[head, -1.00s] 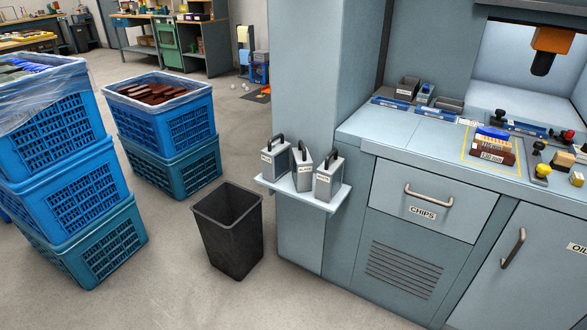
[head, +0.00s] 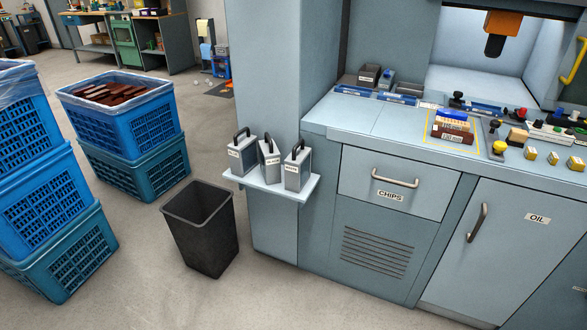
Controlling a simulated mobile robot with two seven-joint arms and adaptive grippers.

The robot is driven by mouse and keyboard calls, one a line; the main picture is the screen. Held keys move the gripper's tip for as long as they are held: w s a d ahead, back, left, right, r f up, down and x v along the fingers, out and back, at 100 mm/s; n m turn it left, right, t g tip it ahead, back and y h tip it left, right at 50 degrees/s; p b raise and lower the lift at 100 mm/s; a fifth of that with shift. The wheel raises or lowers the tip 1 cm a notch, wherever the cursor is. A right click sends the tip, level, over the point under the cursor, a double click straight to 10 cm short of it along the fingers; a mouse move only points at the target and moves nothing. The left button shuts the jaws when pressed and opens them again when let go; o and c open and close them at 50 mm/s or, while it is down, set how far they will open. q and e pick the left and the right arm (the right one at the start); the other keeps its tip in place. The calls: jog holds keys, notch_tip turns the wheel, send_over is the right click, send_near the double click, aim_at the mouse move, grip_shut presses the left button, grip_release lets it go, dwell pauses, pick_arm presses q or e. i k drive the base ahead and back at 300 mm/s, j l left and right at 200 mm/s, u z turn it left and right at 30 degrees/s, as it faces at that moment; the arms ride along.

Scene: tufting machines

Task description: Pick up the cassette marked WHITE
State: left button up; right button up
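Three grey cassettes with black top handles stand upright on a small shelf (head: 262,190) fixed to the side of the machine cabinet. They are the left cassette (head: 241,158), the middle cassette (head: 268,163) and the right cassette (head: 297,172). Each has a small white label on its front. The label print is too small to read surely, so I cannot tell which one is marked WHITE. Neither of my grippers shows in the head view.
A dark bin (head: 203,235) stands on the floor left of the shelf. Blue crates (head: 140,125) are stacked further left. A counter (head: 365,118) with a CHIPS drawer (head: 394,182) and an OIL door (head: 500,240) is at right. Bare floor lies in front of the bin.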

aim_at(297, 165)
jog(key=i+l+u, duration=0.4)
jog(key=i+l, duration=0.4)
jog(key=l, duration=0.15)
